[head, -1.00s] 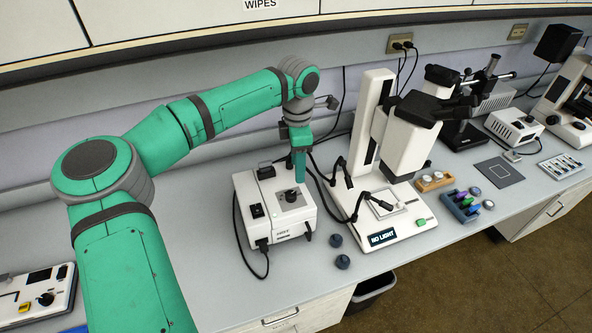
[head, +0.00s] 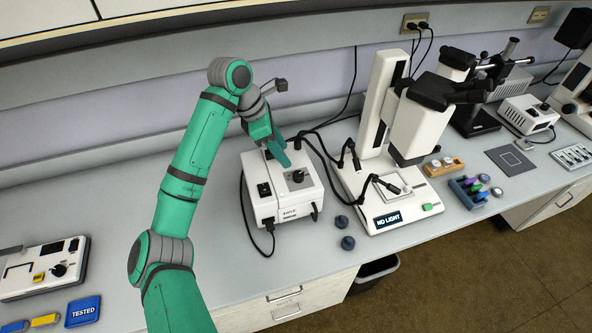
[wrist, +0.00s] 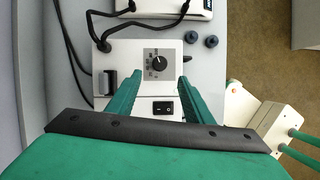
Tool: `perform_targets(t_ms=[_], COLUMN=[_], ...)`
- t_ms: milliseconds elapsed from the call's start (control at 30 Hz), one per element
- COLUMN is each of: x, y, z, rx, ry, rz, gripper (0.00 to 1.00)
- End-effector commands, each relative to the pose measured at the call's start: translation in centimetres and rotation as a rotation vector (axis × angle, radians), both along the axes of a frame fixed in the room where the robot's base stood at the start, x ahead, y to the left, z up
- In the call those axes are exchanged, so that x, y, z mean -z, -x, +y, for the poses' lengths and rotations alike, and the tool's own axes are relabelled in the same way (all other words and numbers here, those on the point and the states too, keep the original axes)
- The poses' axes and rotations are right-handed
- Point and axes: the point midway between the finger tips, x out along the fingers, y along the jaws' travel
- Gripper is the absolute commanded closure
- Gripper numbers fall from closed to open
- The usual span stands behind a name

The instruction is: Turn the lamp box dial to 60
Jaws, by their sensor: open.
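The lamp box (head: 285,205) is a white box on the bench, left of the microscope. Its black dial (head: 298,176) is on the top face; in the wrist view the dial (wrist: 159,63) sits on a grey scale plate whose numbers are too small to read. My gripper (head: 277,155) is above the back of the box's top, fingers tilted down. In the wrist view my gripper (wrist: 156,88) is open, its two green fingers apart on either side below the dial, not around it. A black rocker switch (wrist: 163,107) shows between the fingers.
Black cables and light guides (head: 322,160) run from the lamp box to the microscope (head: 385,185), whose display reads "NO LIGHT". Two dark knobs (head: 345,232) stand at the bench front. A blue "TESTED" tile (head: 83,311) and another white unit (head: 42,270) lie far left.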

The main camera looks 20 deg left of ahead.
Motion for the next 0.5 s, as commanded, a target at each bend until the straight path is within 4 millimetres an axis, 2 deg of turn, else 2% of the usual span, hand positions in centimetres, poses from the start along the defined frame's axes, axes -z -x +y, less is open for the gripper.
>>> perform_targets(t_ms=[500], x=[7.5], y=[-1.4], z=[-3.1], rx=[0.003], ry=[0.002], rz=[0.002], gripper=[0.53])
